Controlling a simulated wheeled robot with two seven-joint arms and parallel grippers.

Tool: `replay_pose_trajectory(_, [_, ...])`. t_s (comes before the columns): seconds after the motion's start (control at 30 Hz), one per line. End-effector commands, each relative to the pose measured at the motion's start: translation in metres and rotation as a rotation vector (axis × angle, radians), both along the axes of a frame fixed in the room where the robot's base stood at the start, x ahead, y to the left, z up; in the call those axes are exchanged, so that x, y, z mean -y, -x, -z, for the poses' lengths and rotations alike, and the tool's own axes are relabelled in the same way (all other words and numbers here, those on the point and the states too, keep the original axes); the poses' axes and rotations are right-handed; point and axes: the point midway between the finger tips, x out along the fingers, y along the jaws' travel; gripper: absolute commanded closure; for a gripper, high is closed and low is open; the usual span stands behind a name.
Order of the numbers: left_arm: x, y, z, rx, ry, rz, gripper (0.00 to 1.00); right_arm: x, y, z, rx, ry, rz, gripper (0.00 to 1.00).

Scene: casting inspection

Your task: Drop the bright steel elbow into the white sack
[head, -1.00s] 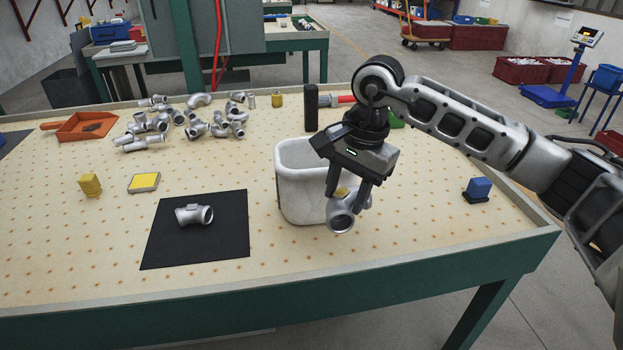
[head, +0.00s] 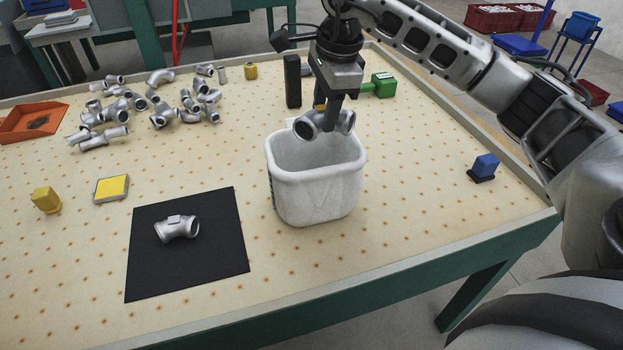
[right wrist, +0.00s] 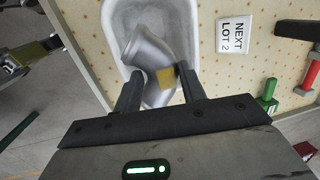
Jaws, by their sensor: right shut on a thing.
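The bright steel elbow (head: 312,122) hangs in my right gripper (head: 330,108), just above the back part of the white sack's mouth in the head view. The right wrist view also shows the elbow (right wrist: 148,52) between the two fingers, with a yellow patch on it and the sack (right wrist: 109,30) behind it. The white sack (head: 318,198) stands upright and open on the table. The sack's bottom inside is partly hidden. A second steel fitting (head: 176,230) lies on the black mat (head: 190,275) to the left. My left gripper is not seen.
Several loose fittings (head: 105,135) lie at the back left beside an orange tray (head: 22,133). A black upright block (head: 292,82) and a green item (head: 383,85) stand behind the sack. A blue block (head: 485,166) is at the right.

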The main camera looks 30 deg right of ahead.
Motion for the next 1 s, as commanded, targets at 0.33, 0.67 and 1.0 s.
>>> replay_pose_trajectory(0.33, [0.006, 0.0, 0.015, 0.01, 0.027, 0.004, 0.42, 0.0, 0.0, 0.042, 0.003, -0.001, -0.001, 0.98])
replay_pose_trajectory(0.67, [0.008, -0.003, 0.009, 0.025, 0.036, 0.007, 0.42, 0.0, -0.001, 0.047, 0.004, -0.001, -0.001, 0.98])
replay_pose_trajectory(1.0, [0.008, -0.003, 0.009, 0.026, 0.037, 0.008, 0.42, 0.0, 0.0, 0.048, 0.002, 0.0, -0.001, 0.34])
